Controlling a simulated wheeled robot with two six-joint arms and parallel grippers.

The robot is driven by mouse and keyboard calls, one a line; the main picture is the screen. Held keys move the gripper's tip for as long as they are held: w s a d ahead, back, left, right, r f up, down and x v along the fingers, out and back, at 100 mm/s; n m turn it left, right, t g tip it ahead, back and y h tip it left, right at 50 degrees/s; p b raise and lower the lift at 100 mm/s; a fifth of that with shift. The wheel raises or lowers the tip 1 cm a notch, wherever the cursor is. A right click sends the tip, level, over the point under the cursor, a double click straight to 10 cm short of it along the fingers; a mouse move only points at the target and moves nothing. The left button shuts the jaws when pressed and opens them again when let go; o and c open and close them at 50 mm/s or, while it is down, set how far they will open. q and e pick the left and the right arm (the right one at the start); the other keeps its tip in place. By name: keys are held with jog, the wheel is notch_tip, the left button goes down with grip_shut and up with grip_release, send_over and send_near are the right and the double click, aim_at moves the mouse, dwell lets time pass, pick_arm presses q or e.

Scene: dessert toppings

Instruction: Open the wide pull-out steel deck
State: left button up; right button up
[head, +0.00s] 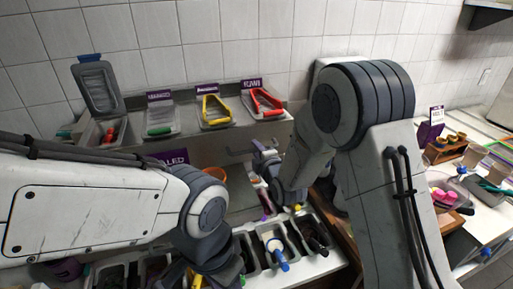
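A wide steel front (215,152) below the raised topping shelf looks like the deck; a thin bar, perhaps its handle, shows near its right part. My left arm and a purple label cover its left part. My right gripper (265,163) is in front of the right end of this front, close to the bar. I cannot tell whether it touches the bar, or whether its fingers are open. My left gripper (206,276) is low at the bottom edge, over the front row of bins, partly hidden by its own wrist; its fingers are unclear.
The shelf above holds an open lidded bin (97,90) and trays with green, yellow (214,108) and red (264,101) handled tools. An orange bowl (215,173) sits behind my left wrist. Dark bins (277,242) with scoops line the front. A cluttered side counter (490,215) is at right.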

grip_shut()
dwell(1.4)
